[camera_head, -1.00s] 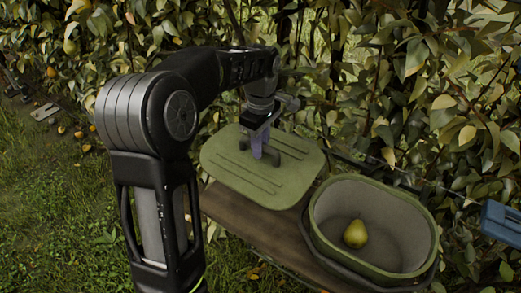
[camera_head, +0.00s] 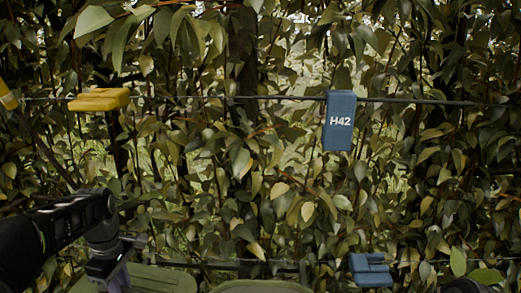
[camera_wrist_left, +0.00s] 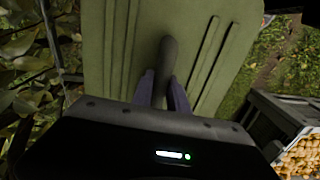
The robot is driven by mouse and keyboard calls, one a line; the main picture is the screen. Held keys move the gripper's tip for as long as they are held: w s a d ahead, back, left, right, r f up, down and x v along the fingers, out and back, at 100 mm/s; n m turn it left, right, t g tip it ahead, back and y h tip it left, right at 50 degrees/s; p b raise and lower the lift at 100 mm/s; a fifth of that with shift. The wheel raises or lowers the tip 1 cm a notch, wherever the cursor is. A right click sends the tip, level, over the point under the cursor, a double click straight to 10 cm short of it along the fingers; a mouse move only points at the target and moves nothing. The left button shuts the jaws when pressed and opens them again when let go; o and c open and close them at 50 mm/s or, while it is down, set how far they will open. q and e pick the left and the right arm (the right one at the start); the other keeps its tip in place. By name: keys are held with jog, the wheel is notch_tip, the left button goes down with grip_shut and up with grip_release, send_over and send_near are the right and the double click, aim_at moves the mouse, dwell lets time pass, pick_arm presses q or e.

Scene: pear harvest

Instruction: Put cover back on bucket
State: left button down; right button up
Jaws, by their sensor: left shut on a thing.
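The green cover (camera_head: 160,281) shows only its upper edge at the bottom left of the head view. In the left wrist view the cover (camera_wrist_left: 110,60) fills the middle, with ridges and a dark handle (camera_wrist_left: 168,52). My left gripper (camera_wrist_left: 162,85) is shut on that handle, one finger on each side. In the head view my left gripper (camera_head: 119,279) is at the bottom edge, over the cover. The bucket (camera_head: 262,286) shows only a strip of its green rim, to the right of the cover. Its inside is out of view. My right gripper is not in view.
A leafy hedge with wires stands ahead.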

aim_at(165, 292)
pick_arm(q)
jog(key=m, duration=0.3)
jog(key=shift+w+d+r, duration=0.15)
jog(key=shift+r, duration=0.15)
jog(key=w+d+m, duration=0.1)
jog(key=d+m, duration=0.1)
jog(key=m, duration=0.1)
jog(key=w+d+r+m, duration=0.1)
jog(key=d+m, duration=0.2)
jog(key=m, duration=0.1)
jog(key=w+d+m, duration=0.2)
jog(key=d+m, duration=0.1)
jog(key=shift+d+r+m, duration=0.2)
jog(key=shift+r+m, duration=0.1)
jog(key=shift+r, duration=0.05)
jog(key=w+d+m, duration=0.1)
jog(key=d+m, duration=0.2)
jog(key=d, duration=0.5)
jog(key=shift+w+d+r, duration=0.2)
jog(key=shift+w+r, duration=0.05)
jog(key=shift+w, duration=0.15)
